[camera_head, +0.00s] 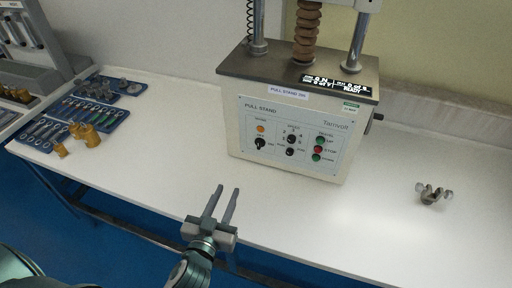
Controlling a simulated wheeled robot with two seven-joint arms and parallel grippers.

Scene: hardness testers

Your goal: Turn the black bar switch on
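The pull stand (330,115) is a cream box with a dark metal top, standing on the white bench. Its front panel carries a black bar switch (260,144) at the lower left, below an orange lamp (261,129). The switch looks tilted, but its exact setting is too small to read. My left gripper (225,190) is in front of the stand, below and left of the switch and apart from it. Its two fingers point up toward the panel with a gap between them and nothing in it. My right gripper is not in view.
Other controls sit close by: black knobs (291,139) and green and red buttons (318,149). Blue tool trays (108,118) and brass weights (90,136) are at left. A small metal clamp (432,194) lies at right. The bench (190,140) between is clear.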

